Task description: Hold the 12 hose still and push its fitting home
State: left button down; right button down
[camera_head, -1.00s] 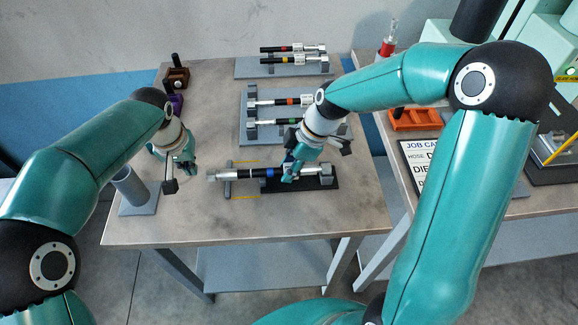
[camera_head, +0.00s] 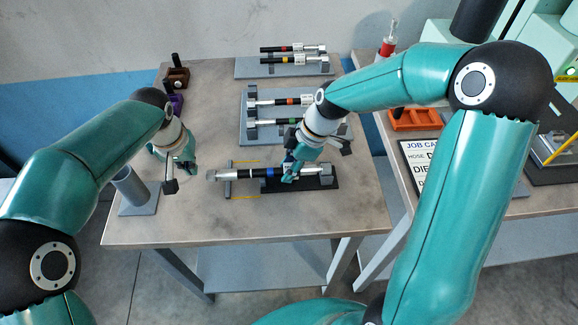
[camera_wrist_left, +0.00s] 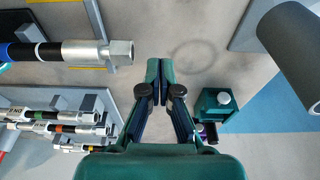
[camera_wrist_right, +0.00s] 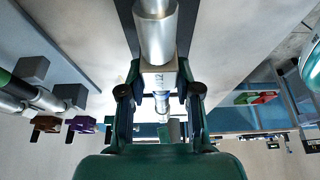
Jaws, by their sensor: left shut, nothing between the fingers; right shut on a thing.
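The 12 hose (camera_head: 257,173), black with a blue band, lies left to right in a cradle at the table's front. Its silver fitting (camera_head: 228,175) is at the left end; its hex end (camera_wrist_left: 121,52) shows in the left wrist view. My right gripper (camera_head: 289,172) is shut on the hose, around the white label reading 12 (camera_wrist_right: 158,78) in the right wrist view. My left gripper (camera_head: 182,180) is shut and empty, left of the fitting and apart from it; its closed fingertips (camera_wrist_left: 160,70) show in the left wrist view. I cannot tell how far the fitting is seated.
A grey tube on a plate (camera_head: 135,190) stands left of my left gripper. Racks with other hoses (camera_head: 285,103) stand behind. A brown block (camera_head: 176,77) and a purple block (camera_head: 176,103) sit at the back left. An orange tray (camera_head: 413,119) is on the right table.

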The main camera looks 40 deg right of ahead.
pick_arm(q)
jog(key=shift+f, duration=2.05)
jog(key=shift+s+d, duration=0.15)
jog(key=shift+d, duration=0.05)
jog(key=shift+s+d, duration=0.15)
jog(key=shift+d, duration=0.05)
jog(key=shift+s+d, duration=0.1)
jog(key=shift+d, duration=0.1)
